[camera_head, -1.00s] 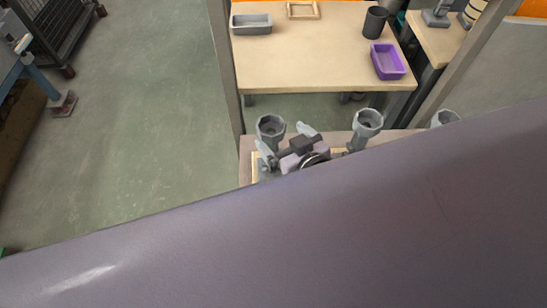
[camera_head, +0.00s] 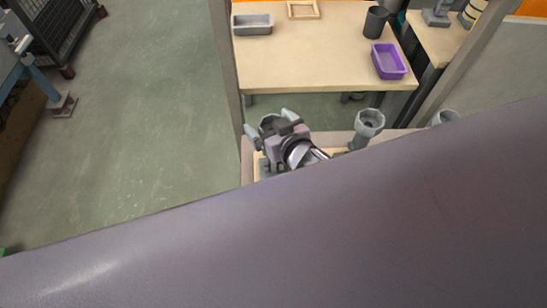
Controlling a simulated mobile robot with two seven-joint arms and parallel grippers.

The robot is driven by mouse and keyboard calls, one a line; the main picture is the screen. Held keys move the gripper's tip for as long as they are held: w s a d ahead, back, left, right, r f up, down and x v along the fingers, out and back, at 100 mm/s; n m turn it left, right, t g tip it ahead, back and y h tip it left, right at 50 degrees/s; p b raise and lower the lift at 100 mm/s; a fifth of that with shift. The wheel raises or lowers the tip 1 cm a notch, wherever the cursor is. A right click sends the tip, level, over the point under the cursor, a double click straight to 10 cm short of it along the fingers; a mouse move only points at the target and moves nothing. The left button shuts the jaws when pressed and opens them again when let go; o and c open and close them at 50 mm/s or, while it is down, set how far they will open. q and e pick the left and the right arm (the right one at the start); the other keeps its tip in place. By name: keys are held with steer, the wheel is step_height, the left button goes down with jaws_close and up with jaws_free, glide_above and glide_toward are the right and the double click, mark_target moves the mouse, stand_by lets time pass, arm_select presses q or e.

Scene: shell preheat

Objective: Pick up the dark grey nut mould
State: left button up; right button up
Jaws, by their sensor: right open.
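Several grey, faceted, cup-topped pieces stand on the near bench, and the nut mould seems to be one of them. The left one (camera_head: 267,122) is partly hidden behind my right gripper (camera_head: 269,124). A second grey cup-topped piece (camera_head: 369,122) stands to its right. A third (camera_head: 446,117) is mostly hidden behind my arm. My right gripper is open, with its two pale fingers on either side of the left piece in this view. I cannot tell whether they touch it. My left gripper is not in view.
My large arm link covers the lower half of the view and much of the near bench (camera_head: 405,133). Beyond stands a wooden table (camera_head: 310,65) with a grey tray (camera_head: 252,30), a purple bin (camera_head: 388,72) and a dark cup (camera_head: 375,22). Open floor lies left.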

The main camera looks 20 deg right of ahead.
steer(key=c, duration=1.4)
steer(key=shift+r, duration=0.1)
jaws_close()
